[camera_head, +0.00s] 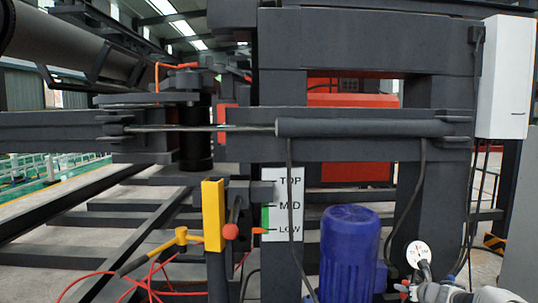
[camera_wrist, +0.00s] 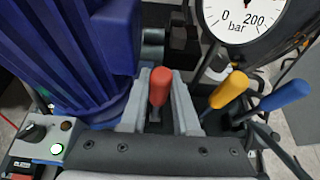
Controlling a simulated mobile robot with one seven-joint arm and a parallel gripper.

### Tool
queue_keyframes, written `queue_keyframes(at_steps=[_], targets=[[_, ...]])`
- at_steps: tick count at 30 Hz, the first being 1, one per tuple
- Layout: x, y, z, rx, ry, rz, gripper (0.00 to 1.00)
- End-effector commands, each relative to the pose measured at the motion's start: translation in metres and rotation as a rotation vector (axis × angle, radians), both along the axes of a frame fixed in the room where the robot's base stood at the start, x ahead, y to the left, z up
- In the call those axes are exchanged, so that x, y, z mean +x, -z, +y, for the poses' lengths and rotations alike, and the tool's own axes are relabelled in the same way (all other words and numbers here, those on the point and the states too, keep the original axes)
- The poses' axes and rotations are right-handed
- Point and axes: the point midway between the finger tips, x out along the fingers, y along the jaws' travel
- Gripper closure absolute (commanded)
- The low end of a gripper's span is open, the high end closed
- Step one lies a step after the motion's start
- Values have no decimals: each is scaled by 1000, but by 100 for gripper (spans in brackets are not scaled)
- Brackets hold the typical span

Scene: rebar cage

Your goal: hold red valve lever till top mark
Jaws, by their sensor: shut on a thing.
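The red valve lever (camera_wrist: 160,86) stands in the middle of the wrist view, between a yellow lever (camera_wrist: 229,90) and the blue motor. My gripper (camera_wrist: 162,92) has a grey finger on each side of it and is shut on it; the exact contact is hard to see. In the head view, a white level board (camera_head: 286,204) carries the marks TOP, MID and LOW. An orange pointer (camera_head: 262,230) at its left edge is level with LOW, with a green strip (camera_head: 265,216) just above.
A pressure gauge (camera_wrist: 247,18) stands close behind the levers; its needle is not clear. A blue lever (camera_wrist: 284,95) is at right. The blue motor (camera_head: 349,254) stands left of the levers. A control box (camera_wrist: 45,138) with a lit button is at lower left.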

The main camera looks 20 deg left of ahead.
Motion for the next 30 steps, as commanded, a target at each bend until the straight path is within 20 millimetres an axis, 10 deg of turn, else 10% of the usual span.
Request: queue_keyframes(at_steps=[30], targets=[[-6, -3, -2, 19, 0, -53, 100]])
